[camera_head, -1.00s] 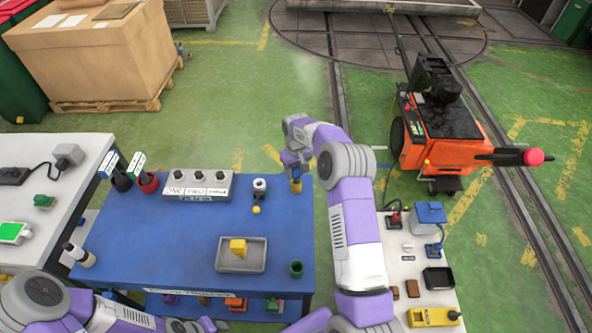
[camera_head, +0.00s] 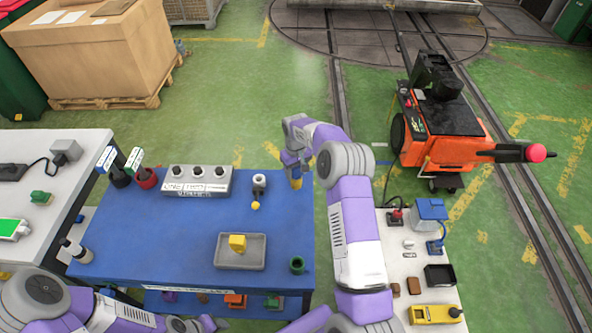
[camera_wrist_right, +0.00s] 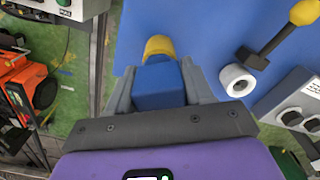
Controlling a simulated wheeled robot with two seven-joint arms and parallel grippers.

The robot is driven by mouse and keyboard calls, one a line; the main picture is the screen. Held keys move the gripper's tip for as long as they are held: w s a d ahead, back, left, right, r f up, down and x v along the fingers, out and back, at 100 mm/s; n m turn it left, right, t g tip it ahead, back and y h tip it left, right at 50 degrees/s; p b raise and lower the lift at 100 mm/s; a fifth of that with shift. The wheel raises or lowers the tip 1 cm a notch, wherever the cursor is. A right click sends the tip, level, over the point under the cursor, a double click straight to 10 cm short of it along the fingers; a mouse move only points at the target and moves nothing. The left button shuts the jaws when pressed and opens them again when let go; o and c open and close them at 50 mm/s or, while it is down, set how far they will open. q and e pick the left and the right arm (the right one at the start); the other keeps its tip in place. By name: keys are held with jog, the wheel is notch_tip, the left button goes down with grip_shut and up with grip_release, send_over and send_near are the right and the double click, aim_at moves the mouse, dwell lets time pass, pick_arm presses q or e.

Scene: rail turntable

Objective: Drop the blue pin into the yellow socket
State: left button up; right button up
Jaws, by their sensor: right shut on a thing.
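The blue pin (camera_wrist_right: 158,88) is between the fingers of my right gripper (camera_head: 295,168) in the right wrist view, and the gripper is shut on it. The yellow socket (camera_head: 297,184) stands at the right edge of the blue table, directly below the gripper. In the right wrist view the yellow socket (camera_wrist_right: 158,46) shows just past the end of the pin, in line with it. The fingers and pin hide part of the socket, so I cannot tell whether the pin's tip is inside it. My left arm shows at the lower left, but its gripper is out of view.
The blue table (camera_head: 130,235) holds a grey tray (camera_head: 222,262) with a yellow block, a green cup (camera_head: 297,265), a white ring with a yellow-knobbed lever (camera_head: 259,184), and a switch box (camera_head: 198,180). A white side table (camera_head: 405,285) with small items stands right.

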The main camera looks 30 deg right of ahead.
jog(key=shift+f+b, duration=0.3)
jog(key=shift+f, duration=0.25)
jog(key=o, duration=1.2)
jog(key=shift+o, duration=0.2)
jog(key=shift+r, duration=3.8)
